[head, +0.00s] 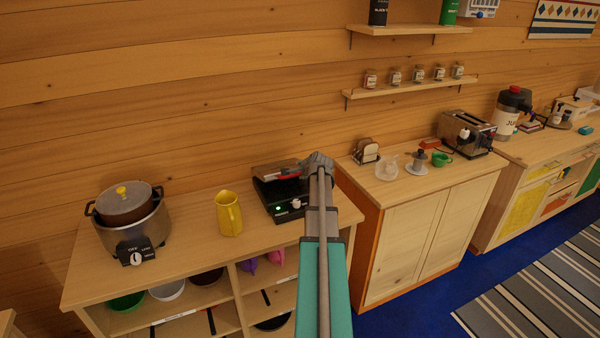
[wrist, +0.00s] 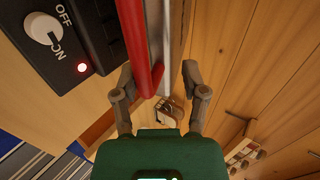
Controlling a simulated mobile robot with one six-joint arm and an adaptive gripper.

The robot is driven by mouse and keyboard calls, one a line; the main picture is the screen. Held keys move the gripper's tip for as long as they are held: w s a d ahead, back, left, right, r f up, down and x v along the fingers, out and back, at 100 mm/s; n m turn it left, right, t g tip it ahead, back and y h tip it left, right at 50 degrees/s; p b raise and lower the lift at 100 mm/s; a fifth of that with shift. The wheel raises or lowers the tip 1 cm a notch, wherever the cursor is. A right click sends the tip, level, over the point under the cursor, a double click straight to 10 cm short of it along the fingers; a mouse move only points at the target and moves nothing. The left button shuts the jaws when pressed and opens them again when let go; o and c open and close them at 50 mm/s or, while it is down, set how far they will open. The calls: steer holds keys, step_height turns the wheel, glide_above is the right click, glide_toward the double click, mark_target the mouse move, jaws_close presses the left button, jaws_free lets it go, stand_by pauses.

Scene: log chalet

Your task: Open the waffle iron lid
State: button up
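The waffle iron (head: 287,211) is a dark box on the wooden counter, with a white knob and a small lit lamp on its front. Its lid (head: 268,187) carries a red handle (head: 284,177); my gripper hides part of the lid, and I cannot tell whether it is fully closed. My gripper (head: 317,158) is at the right side of the lid, by the handle's end. In the wrist view, my gripper (wrist: 159,72) has its fingers apart. The red handle (wrist: 138,45) reaches between them, with no clear grip on it. The ON/OFF knob (wrist: 43,28) shows at the upper left.
A yellow jug (head: 229,214) and a pot cooker (head: 133,222) stand left of the waffle iron. A napkin holder (head: 366,151), green cup (head: 442,159) and toaster (head: 466,133) are on the right-hand cabinet. A spice shelf (head: 412,86) is on the wall above.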

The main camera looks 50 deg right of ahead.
steer(key=shift+w, duration=0.1)
steer(key=shift+s+a+r, duration=0.2)
steer(key=shift+s+a+r+p, duration=0.1)
steer(key=shift+s+r+p, duration=0.05)
steer(key=shift+p, duration=0.2)
steer(key=p+v, duration=0.8)
steer(key=v, duration=0.7)
steer(key=shift+s+f, duration=0.15)
steer(key=shift+f, duration=0.2)
stand_by(1.2)
steer(key=shift+a+f, duration=0.1)
steer(key=shift+f, duration=0.05)
stand_by(0.4)
steer(key=s+f+t+h+b, duration=0.1)
steer(key=f+t+b, duration=0.1)
steer(key=f+b, duration=0.6)
steer(key=s+a+f+t+h+b, duration=0.1)
steer(key=s+f+t+b, duration=0.1)
steer(key=f+b, duration=0.6)
steer(key=shift+a+b, duration=0.3)
steer(key=shift+b, duration=3.5)
steer(key=shift+w+f, duration=0.1)
steer(key=shift+f, duration=0.05)
